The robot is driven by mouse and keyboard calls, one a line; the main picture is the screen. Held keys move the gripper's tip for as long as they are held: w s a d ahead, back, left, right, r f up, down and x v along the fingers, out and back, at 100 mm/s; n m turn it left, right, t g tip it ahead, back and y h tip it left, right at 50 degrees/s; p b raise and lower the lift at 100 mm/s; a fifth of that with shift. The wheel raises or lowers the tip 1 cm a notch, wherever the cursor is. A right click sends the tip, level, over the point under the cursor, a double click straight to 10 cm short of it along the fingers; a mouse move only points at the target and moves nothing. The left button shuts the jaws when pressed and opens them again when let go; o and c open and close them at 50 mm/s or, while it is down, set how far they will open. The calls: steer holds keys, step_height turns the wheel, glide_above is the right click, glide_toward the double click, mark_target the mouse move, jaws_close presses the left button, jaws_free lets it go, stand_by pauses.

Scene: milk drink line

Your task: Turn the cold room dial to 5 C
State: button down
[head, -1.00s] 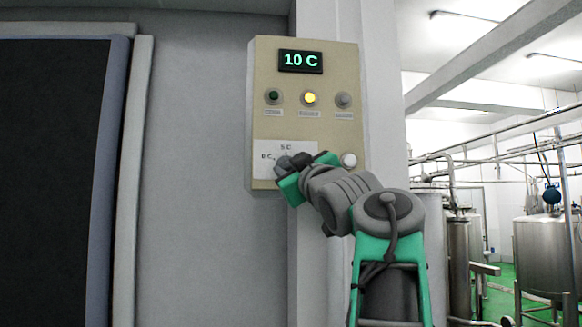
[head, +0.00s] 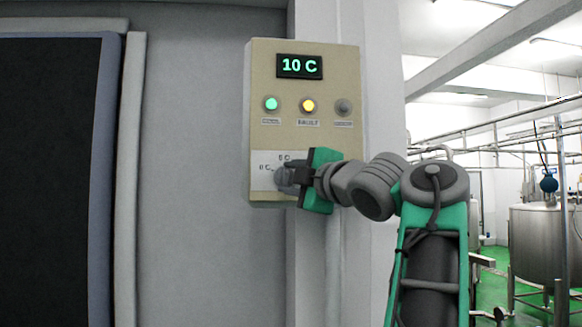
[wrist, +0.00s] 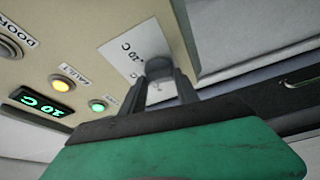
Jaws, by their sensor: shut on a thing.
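The cold room control panel (head: 258,130) is a beige box on the grey wall. Its display (head: 300,66) reads 10 C in green; it also shows in the wrist view (wrist: 42,101). The grey dial (head: 281,178) sits on a white label plate (head: 263,160) low on the panel. My gripper (head: 288,175) reaches it from the right and is shut on the dial, as the wrist view also shows the dial (wrist: 158,67) between the fingers. The dial's pointer and part of its scale are hidden by the gripper.
A green lamp (head: 271,104) and a yellow lamp (head: 308,105) are lit above the dial, beside a dark grey button (head: 343,107). A dark door panel (head: 50,180) stands at left. Steel tanks (head: 540,245) and pipes are far right.

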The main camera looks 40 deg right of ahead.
steer(key=shift+r+n+g+p, duration=0.15)
steer(key=shift+n+g+p, duration=0.25)
steer(key=shift+n+p, duration=0.55)
steer(key=shift+n, duration=0.25)
steer(key=c, duration=0.9)
jaws_free()
steer(key=v, duration=0.8)
steer(key=shift+b, duration=0.45)
steer(key=shift+d, duration=0.15)
